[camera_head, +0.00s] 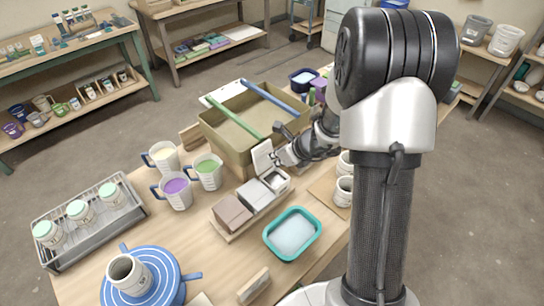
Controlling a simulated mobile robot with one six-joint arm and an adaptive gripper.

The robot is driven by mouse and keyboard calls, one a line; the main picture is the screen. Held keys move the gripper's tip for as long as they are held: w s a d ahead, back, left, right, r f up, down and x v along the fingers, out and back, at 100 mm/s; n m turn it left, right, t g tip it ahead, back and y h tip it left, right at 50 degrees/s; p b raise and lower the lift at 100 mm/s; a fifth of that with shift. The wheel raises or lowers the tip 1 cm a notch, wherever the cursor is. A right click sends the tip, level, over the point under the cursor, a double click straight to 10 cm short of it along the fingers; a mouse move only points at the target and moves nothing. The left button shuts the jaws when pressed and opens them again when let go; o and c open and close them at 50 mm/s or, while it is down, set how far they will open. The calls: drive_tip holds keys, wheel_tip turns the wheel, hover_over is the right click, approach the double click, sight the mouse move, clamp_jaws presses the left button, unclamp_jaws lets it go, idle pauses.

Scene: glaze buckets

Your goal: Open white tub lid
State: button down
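The white tub (276,186) is the far one in a row of small boxes near the middle of the wooden table. Its white lid (263,157) stands raised, tilted up at the back of the tub, and the tub's grey inside shows. My gripper (280,160) is just right of the raised lid, above the tub's far side. The fingers are small and dark against my arm. I cannot tell whether they touch the lid, or whether they are open or shut.
A closed white-topped box (256,196) and a brown box (231,213) adjoin the tub. A large tan bin (237,150) with poles across it stands behind. Jugs (175,190) stand left, a teal basin (292,234) in front, white cups (344,190) right.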

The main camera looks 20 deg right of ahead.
drive_tip(key=shift+s+r, duration=0.1)
drive_tip(key=shift+s, duration=0.05)
wheel_tip(320, 180, up, 5)
drive_tip(key=p, duration=0.4)
drive_tip(key=shift+d, duration=0.1)
drive_tip(key=s+a+r+n+g+y, duration=0.2)
drive_tip(key=s+a+r+n, duration=1.1)
drive_tip(key=r+n, duration=0.35)
drive_tip(key=s+d+r+n+h, duration=0.1)
drive_tip(key=s+d+n+h, duration=0.1)
drive_tip(key=s+n, duration=0.5)
drive_tip(key=s+d+r+n+h+b, duration=0.1)
drive_tip(key=s+d+n+h, duration=0.1)
drive_tip(key=s+n, duration=0.6)
drive_tip(key=shift+s+g+h, duration=0.3)
drive_tip(key=shift+s+h, duration=0.2)
drive_tip(key=shift+s, duration=0.4)
